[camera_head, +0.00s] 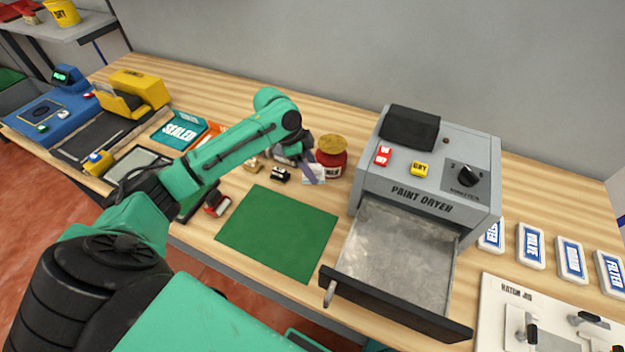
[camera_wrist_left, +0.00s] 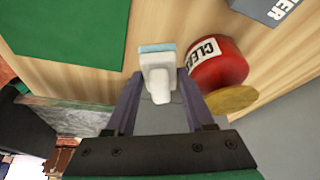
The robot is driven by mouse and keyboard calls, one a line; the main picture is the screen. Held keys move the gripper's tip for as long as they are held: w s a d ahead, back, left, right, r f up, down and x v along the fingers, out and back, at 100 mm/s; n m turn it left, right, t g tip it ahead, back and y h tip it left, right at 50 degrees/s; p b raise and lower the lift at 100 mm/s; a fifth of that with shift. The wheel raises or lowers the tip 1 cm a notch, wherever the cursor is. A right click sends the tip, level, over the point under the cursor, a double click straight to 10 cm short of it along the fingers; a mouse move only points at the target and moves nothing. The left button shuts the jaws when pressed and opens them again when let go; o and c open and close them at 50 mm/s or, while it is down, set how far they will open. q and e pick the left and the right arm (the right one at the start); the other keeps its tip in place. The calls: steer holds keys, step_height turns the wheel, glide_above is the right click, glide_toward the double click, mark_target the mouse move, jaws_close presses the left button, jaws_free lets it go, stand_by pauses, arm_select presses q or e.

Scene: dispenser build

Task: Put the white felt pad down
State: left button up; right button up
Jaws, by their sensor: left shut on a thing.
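My left gripper (camera_head: 309,172) reaches over the back of the workbench, between the green mat and the red jar. It is shut on the white felt pad (camera_head: 316,176), which shows only in part in the head view. In the left wrist view the pad (camera_wrist_left: 157,82) is a white block with a pale blue far edge, held between the two fingers of the left gripper (camera_wrist_left: 158,88). I cannot tell whether the pad touches the table. My right gripper is not in view.
A red jar (camera_head: 331,164) with a gold lid stands close right of the gripper. The green mat (camera_head: 276,232) is bare. The grey paint dryer (camera_head: 425,195) has its drawer (camera_head: 395,262) pulled out. Small dark items (camera_head: 280,174) lie left of the gripper.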

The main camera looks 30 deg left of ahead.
arm_select(q)
step_height(320, 180, down, 6)
steer(key=shift+r, duration=0.1)
steer(key=o, duration=1.2)
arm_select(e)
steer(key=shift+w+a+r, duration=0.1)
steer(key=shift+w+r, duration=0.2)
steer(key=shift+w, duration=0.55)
arm_select(q)
steer(key=v, duration=1.1)
steer(key=shift+r+b, duration=0.35)
steer(key=shift+r, duration=0.05)
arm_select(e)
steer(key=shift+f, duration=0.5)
